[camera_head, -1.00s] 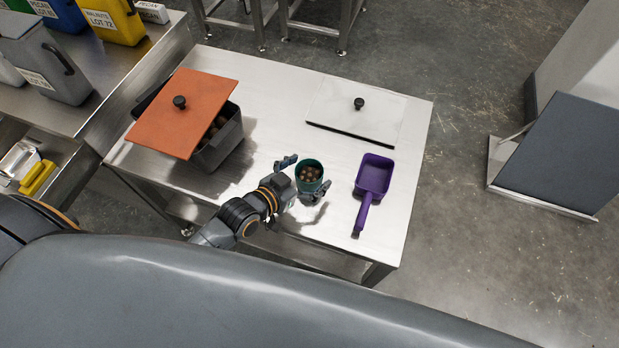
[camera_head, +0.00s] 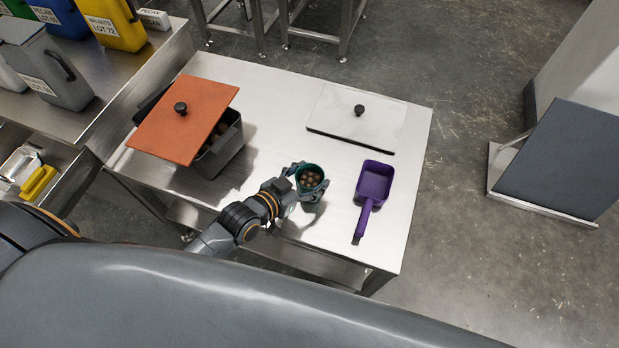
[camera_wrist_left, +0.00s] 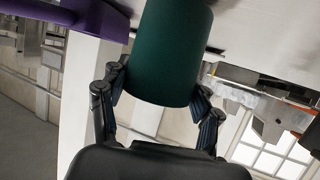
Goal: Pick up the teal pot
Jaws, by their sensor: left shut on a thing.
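The teal pot (camera_head: 310,178) is a small round cup with several brown nuts inside, near the front middle of the steel table. My left gripper (camera_head: 308,182) is shut on the pot, with one finger on each side of it. In the left wrist view the pot (camera_wrist_left: 168,52) shows as a dark green cylinder between the two fingers (camera_wrist_left: 158,98). I cannot tell whether the pot's base is touching the table. My right gripper is not in view.
A purple scoop (camera_head: 374,182) lies just right of the pot. A grey bin (camera_head: 222,155) under a tilted orange lid (camera_head: 190,125) stands at the left. Bare steel table (camera_head: 270,110) lies between them.

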